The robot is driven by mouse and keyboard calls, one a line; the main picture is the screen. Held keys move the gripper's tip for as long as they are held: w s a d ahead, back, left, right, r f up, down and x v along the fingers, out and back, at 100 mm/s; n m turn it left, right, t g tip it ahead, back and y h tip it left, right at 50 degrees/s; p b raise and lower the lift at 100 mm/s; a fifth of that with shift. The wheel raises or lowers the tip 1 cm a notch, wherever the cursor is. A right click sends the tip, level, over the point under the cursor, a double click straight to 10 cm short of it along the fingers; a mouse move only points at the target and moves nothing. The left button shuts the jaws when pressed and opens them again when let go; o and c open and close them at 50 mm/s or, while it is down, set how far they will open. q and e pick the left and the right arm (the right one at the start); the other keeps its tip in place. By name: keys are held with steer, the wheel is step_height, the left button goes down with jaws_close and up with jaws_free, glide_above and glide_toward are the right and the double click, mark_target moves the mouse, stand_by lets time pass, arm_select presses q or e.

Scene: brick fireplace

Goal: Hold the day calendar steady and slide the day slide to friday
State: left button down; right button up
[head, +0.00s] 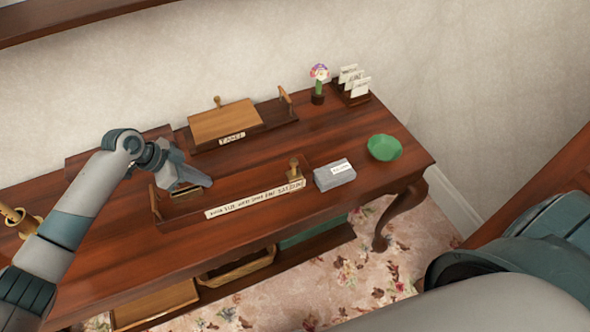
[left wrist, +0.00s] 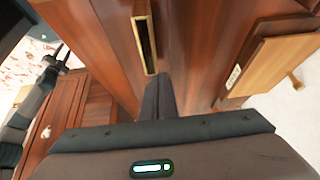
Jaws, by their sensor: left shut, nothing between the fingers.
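The day calendar (head: 255,198) is a long wooden holder on the table, with a pale lettered strip along its front. Its lettering is too small to read surely. A wooden knob (head: 294,169) stands at its right end. A small brass-framed piece (head: 186,192) sits near its left end; a brass-edged dark slot also shows in the left wrist view (left wrist: 146,45). I cannot tell which part is the day slide. My left gripper (head: 196,182) is shut and empty, low over the calendar's left part beside the brass-framed piece. Contact is unclear.
A sloped wooden stand (head: 224,121) is behind the calendar. A grey box (head: 335,176) and green bowl (head: 384,148) are to the right. A flower pot (head: 318,99) and card holder (head: 353,94) stand at the back. The table's front strip is clear.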

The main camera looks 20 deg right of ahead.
arm_select(q)
steer(key=shift+f+b, duration=0.35)
steer(key=shift+f, duration=0.1)
stand_by(0.5)
steer(key=shift+s+a+f, duration=0.15)
steer(key=shift+f, duration=0.15)
stand_by(1.6)
steer(key=shift+r, duration=0.1)
steer(key=shift+r+p, duration=0.7)
steer(key=shift+r, duration=0.2)
steer(key=shift+r+p, duration=1.6)
steer(key=shift+r, duration=0.65)
steer(key=shift+w, duration=0.2)
